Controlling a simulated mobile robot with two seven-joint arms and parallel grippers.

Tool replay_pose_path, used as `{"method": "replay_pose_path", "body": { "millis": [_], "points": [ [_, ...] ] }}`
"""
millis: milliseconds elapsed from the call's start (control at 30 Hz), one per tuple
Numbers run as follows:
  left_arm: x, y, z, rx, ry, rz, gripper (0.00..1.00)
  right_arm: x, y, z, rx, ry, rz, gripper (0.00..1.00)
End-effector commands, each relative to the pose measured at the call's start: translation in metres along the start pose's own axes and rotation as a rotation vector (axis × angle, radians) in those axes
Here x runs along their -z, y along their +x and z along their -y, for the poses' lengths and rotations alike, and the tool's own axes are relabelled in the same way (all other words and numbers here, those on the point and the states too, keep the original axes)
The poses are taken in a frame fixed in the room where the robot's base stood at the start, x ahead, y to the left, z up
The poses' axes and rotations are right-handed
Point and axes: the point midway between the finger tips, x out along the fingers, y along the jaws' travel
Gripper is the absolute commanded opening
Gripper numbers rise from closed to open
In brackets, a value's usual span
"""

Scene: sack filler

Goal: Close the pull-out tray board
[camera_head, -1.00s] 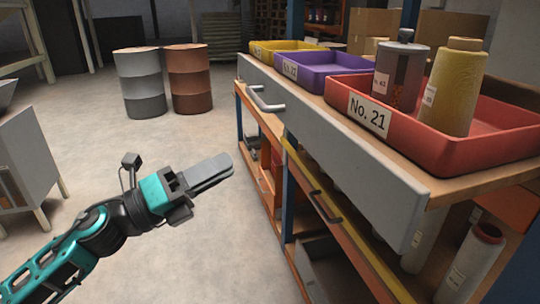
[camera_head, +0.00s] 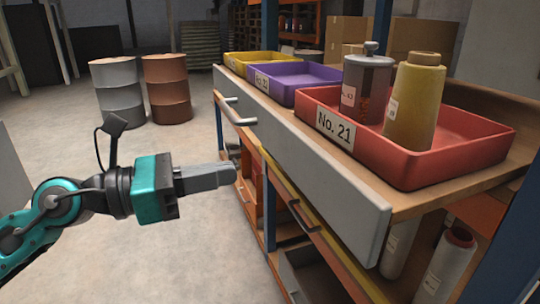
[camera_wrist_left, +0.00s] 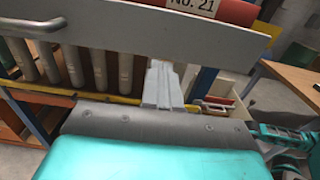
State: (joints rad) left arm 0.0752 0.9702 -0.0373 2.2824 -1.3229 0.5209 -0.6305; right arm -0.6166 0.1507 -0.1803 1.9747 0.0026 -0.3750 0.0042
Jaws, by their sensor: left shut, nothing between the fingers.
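The pull-out tray board has a long grey front (camera_head: 310,180) with a metal bar handle (camera_head: 232,112) near its far end, and it stands out from the shelf unit. The grey front also shows across the top of the left wrist view (camera_wrist_left: 130,28). Red tray No. 21 (camera_head: 400,163), a purple tray (camera_head: 297,88) and a yellow tray (camera_head: 252,63) sit on the board. My left gripper (camera_head: 228,173) is shut and empty, to the left of the grey front, pointing at it. I cannot tell whether the fingertips touch it. My right gripper is not in view.
A grey canister (camera_head: 366,88) and a yellow yarn cone (camera_head: 413,105) stand in the red tray. Below is a lower board with a dark handle (camera_head: 300,214). Two drums (camera_head: 167,88) stand at the back left. The floor on the left is clear.

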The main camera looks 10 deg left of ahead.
Motion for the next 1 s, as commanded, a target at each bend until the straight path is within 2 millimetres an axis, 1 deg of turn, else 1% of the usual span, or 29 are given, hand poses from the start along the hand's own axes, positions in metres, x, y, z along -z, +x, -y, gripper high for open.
{"method": "replay_pose_path", "body": {
  "millis": [33,167,400,500,700,1000],
  "points": [
    [-0.005,0.006,0.0,0.001,-0.002,0.004,0.0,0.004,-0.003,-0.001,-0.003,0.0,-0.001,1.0],
    [-0.006,0.024,0.0,0.002,-0.002,0.006,0.0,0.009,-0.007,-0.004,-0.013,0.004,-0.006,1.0],
    [-0.005,0.061,0.001,0.002,-0.003,0.005,0.0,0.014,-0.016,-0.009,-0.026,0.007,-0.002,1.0],
    [-0.003,0.072,0.0,0.001,-0.003,0.004,0.0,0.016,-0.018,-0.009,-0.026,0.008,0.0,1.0],
    [-0.001,0.082,0.001,0.001,-0.002,0.001,0.0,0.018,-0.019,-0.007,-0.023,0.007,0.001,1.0],
    [0.0,0.082,0.0,0.001,-0.002,0.001,0.0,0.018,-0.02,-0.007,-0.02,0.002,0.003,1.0]
  ]
}}
